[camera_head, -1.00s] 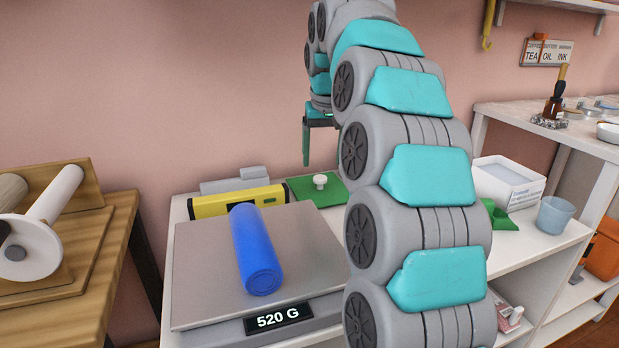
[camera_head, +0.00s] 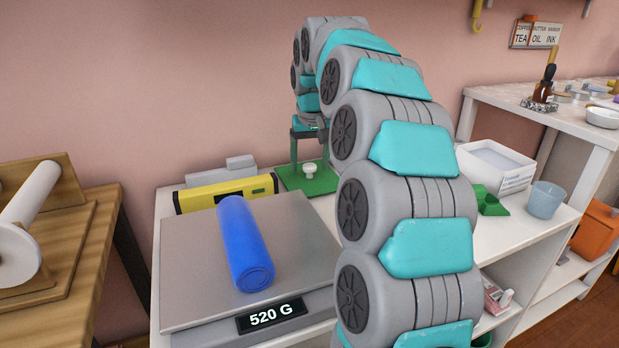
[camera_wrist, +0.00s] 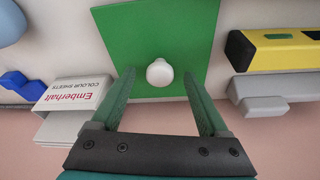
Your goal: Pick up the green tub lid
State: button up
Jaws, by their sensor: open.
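The green tub lid (camera_head: 318,184) is a flat green square with a white knob (camera_head: 309,169) in its middle. It lies on the white counter behind the scale, partly hidden by my arm in the head view. In the wrist view the lid (camera_wrist: 135,35) fills the upper middle, and its knob (camera_wrist: 159,72) shows between my finger lines, just beyond the tips. My gripper (camera_wrist: 158,78) is open and empty, its two green fingers either side of the knob's line. In the head view my gripper (camera_head: 310,162) points down over the lid, one finger left of the knob.
A scale (camera_head: 185,270) reading 520 G bears a blue cylinder (camera_head: 244,245). A yellow level (camera_head: 225,193) lies left of the lid. A white box (camera_head: 495,165), a green piece (camera_head: 489,201) and a blue-grey cup (camera_head: 545,200) stand to the right.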

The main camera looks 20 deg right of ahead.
jog(key=shift+f, duration=0.15)
jog(key=shift+c, duration=0.3)
grip_shut()
